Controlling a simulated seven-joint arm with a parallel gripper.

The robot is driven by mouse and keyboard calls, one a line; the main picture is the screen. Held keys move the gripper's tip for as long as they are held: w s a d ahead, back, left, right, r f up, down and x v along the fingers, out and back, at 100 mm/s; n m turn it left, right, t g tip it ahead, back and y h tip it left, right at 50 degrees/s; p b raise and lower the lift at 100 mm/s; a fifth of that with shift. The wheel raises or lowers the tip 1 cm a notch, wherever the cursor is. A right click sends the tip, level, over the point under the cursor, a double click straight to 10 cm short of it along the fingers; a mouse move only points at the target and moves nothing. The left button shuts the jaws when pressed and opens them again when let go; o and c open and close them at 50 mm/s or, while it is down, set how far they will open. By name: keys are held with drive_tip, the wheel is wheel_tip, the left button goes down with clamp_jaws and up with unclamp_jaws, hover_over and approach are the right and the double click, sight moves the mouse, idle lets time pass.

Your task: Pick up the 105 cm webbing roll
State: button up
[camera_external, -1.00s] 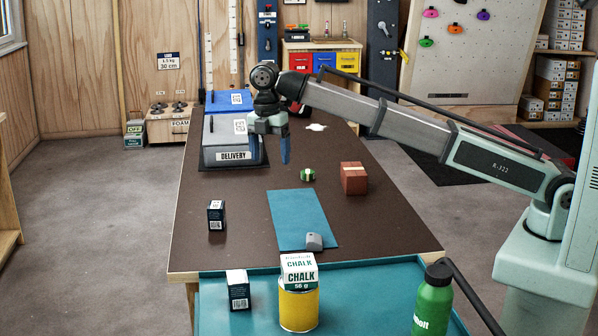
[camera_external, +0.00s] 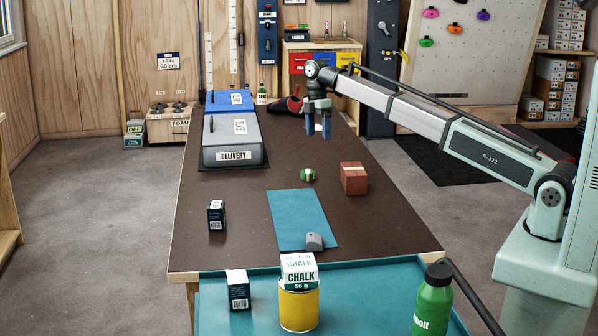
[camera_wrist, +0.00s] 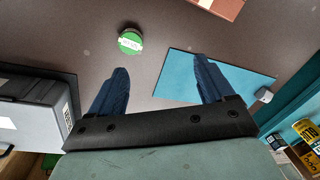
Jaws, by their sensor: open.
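A small green roll with a white label (camera_external: 308,175) lies on the brown table, left of a red-brown block; it appears to be the webbing roll. In the wrist view the roll (camera_wrist: 130,41) shows beyond my left finger, its label too small to read. My gripper (camera_external: 318,128) hangs above the table, fingers pointing down, higher than the roll and apart from it. In the wrist view my gripper (camera_wrist: 160,72) is open with nothing between its dark blue fingers.
The red-brown block (camera_external: 353,178) stands right of the roll. A teal mat (camera_external: 302,217) with a small grey object (camera_external: 314,241) lies in front. The grey delivery box (camera_external: 232,140) is at back left, a dark box (camera_external: 216,215) at left. The table around the roll is clear.

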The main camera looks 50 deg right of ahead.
sight(308, 172)
drive_tip(key=w+d+f+n+t+y, duration=0.1)
drive_tip(key=w+d+f, duration=0.1)
drive_tip(key=w, duration=0.2)
drive_tip(key=shift+n+t, duration=0.3)
drive_tip(key=f, duration=0.4)
drive_tip(key=a+f, duration=0.1)
drive_tip(key=f, duration=0.8)
drive_tip(key=shift+w+a+f, duration=0.2)
drive_tip(key=shift+w+a, duration=0.05)
drive_tip(key=shift+a, duration=0.05)
drive_tip(key=c, duration=1.1)
drive_tip(key=shift+c, duration=0.2)
drive_tip(key=shift+r, duration=0.15)
